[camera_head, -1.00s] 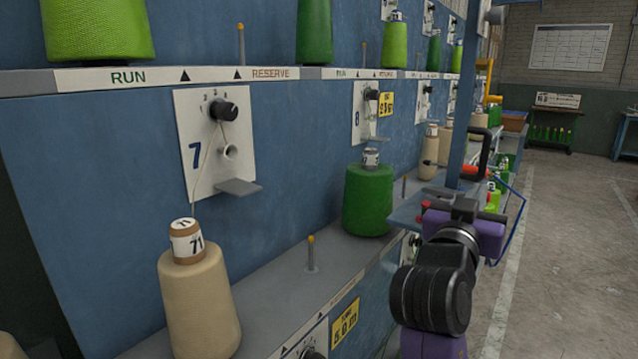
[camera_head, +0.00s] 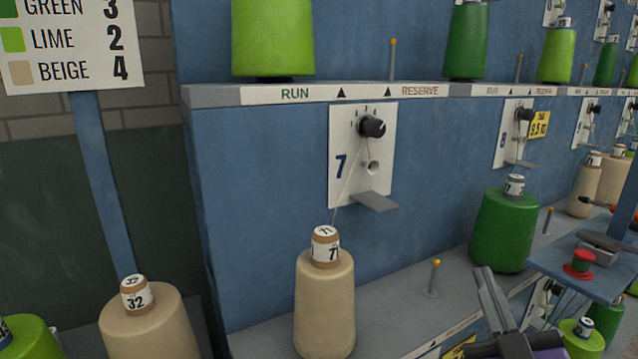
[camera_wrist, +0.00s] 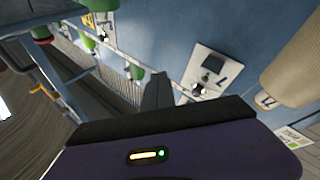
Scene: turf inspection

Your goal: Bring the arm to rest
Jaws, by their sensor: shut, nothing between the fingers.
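My gripper (camera_head: 486,285) shows at the bottom right of the head view, its dark grey fingers pointing up, with a bit of purple arm below. The fingers look close together and hold nothing. In the wrist view, the grey fingers (camera_wrist: 156,92) rise behind my dark purple wrist housing. The gripper is in front of the blue machine's lower ledge, right of an orange-tipped peg (camera_head: 433,278). Most of my arm is outside the head view.
A beige cone (camera_head: 325,300) marked 71 stands below panel 7 (camera_head: 345,180). A green cone (camera_head: 503,230) stands below panel 8. A small table (camera_head: 585,270) with a red button is close right of my gripper. A beige cone (camera_head: 150,325) marked 32 stands at left.

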